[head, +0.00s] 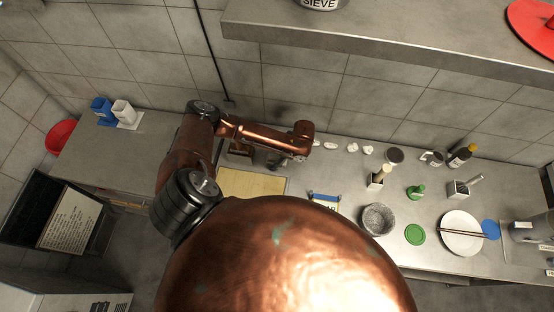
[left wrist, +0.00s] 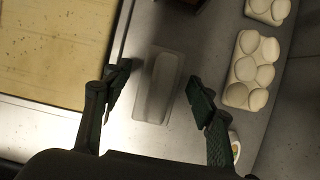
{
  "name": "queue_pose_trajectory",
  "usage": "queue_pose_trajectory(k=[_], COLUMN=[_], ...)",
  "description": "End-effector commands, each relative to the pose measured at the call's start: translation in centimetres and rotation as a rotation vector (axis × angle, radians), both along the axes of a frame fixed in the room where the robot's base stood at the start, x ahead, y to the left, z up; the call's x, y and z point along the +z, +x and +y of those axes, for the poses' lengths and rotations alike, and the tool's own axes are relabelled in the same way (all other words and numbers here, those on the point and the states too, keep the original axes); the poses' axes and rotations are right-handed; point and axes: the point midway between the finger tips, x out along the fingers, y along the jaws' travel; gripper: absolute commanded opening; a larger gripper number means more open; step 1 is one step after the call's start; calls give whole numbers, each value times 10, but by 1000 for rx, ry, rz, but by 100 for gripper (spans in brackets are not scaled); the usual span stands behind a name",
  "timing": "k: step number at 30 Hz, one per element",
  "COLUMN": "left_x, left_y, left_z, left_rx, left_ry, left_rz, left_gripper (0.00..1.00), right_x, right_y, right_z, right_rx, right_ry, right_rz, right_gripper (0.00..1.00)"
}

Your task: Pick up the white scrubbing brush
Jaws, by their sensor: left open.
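In the left wrist view a pale, greyish, elongated block (left wrist: 156,98) with rounded ends lies on the metal counter in shadow. It looks like the white scrubbing brush, but the shadow makes this uncertain. My left gripper (left wrist: 160,77) is open, with one finger on each side of the block and a gap to both. I cannot tell its height above the block. In the head view my left gripper (head: 276,160) points down behind the yellow board, and the block cannot be made out there. My right gripper is not in view.
A yellow board (head: 250,184) lies beside the gripper; it also shows in the left wrist view (left wrist: 52,50). White egg-like pieces in a holder (left wrist: 250,70) lie to the right. A shelf (head: 400,42) overhangs the counter.

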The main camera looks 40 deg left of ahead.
Motion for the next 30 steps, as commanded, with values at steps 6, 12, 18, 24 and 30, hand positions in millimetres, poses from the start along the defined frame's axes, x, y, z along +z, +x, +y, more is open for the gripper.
queue_pose_trajectory(k=[6,12,18,24,30], left_x=[0,0,0,0,1], left_y=[0,0,0,0,1], left_z=[0,-1,-1,-1,-1], left_rx=[0,0,0,0,0], left_ry=[-1,-1,-1,-1,-1], left_rz=[0,0,0,0,0], left_gripper=[51,37,23,10,6], right_x=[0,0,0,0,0], right_y=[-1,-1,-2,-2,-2], right_z=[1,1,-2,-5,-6], right_rx=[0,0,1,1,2], right_ry=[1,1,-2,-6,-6], right_rz=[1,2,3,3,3], right_gripper=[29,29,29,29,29])
